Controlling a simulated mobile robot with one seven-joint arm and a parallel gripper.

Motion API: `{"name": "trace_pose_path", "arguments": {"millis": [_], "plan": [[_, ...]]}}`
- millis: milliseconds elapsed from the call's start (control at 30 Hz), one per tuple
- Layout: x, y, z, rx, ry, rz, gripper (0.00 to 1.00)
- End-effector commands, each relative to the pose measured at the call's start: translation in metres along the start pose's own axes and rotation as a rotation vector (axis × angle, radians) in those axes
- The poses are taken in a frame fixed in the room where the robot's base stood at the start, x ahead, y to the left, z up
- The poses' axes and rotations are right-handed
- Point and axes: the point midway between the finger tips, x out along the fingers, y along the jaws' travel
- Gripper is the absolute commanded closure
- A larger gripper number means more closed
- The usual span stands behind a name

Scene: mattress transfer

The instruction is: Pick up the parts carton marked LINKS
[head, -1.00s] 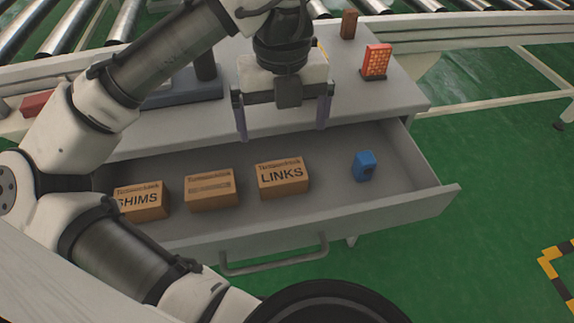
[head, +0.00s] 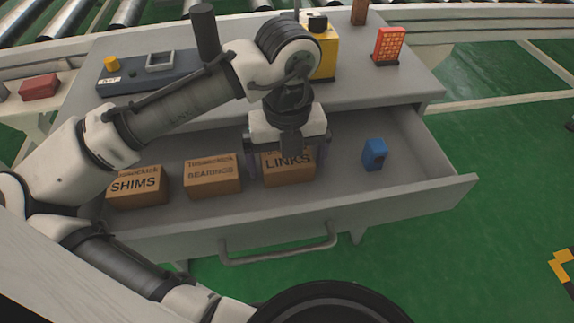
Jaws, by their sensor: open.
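The LINKS carton (head: 290,172) is a small brown box in the open grey drawer (head: 400,205), right of the other two cartons. My gripper (head: 287,168) points down over it. Its two fingers are apart, with one at each side of the carton's upper part. The gripper body hides the carton's top and back. I cannot tell whether the fingers touch the carton.
The BEARINGS carton (head: 212,180) and the SHIMS carton (head: 137,189) stand to the left in the drawer. A blue object (head: 374,154) stands to the right. The drawer's front has a handle (head: 280,249). A worktop (head: 385,88) overhangs the back.

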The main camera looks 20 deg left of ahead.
Motion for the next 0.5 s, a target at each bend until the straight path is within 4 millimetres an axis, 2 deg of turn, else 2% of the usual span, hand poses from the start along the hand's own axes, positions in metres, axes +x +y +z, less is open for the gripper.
{"name": "trace_pose_path", "arguments": {"millis": [167, 500], "plan": [[-0.0006, 0.0000, 0.0001, 0.000, 0.000, 0.000, 0.00], [-0.0008, 0.0000, 0.0002, 0.000, 0.000, 0.000, 0.44]]}}
